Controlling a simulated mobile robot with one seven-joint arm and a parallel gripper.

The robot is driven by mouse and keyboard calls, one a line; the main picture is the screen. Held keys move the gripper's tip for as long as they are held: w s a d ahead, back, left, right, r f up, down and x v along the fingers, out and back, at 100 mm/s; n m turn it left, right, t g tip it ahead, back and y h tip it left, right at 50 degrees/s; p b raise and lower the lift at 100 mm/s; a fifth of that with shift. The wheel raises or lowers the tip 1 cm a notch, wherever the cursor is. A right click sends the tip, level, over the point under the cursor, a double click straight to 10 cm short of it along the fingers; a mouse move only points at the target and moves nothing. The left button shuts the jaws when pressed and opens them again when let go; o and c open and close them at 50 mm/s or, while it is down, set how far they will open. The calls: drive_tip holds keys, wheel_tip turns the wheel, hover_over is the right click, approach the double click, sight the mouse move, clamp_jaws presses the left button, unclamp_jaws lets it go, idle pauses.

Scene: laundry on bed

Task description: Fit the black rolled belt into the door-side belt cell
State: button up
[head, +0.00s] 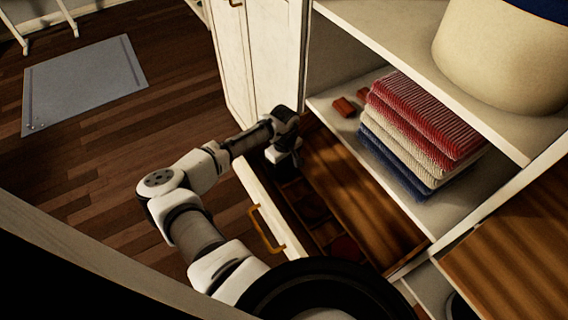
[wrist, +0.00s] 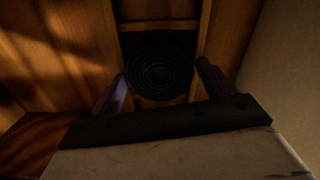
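The black rolled belt (wrist: 158,66) lies as a flat round coil in a wooden cell (wrist: 160,25) in the wrist view. Dividers run along both sides of it and across above it. My gripper (wrist: 161,72) is open, one finger at each side of the coil, with small gaps showing between fingers and coil. In the head view my gripper (head: 283,160) points down into the far, door-side end of the open drawer's row of cells (head: 311,202). The belt is hidden behind my gripper there.
The open drawer (head: 265,190) has an orange handle (head: 265,228). A dark red item (head: 345,248) lies in its near end. The cabinet door (head: 255,50) stands close beyond my gripper. Folded towels (head: 420,125) and small red-brown items (head: 345,106) lie on the shelf above.

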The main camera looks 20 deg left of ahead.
drive_tip(key=shift+o, duration=1)
drive_tip(key=shift+r, duration=0.1)
wheel_tip(320, 180, up, 12)
drive_tip(key=b, duration=0.2)
drive_tip(key=shift+a, duration=0.1)
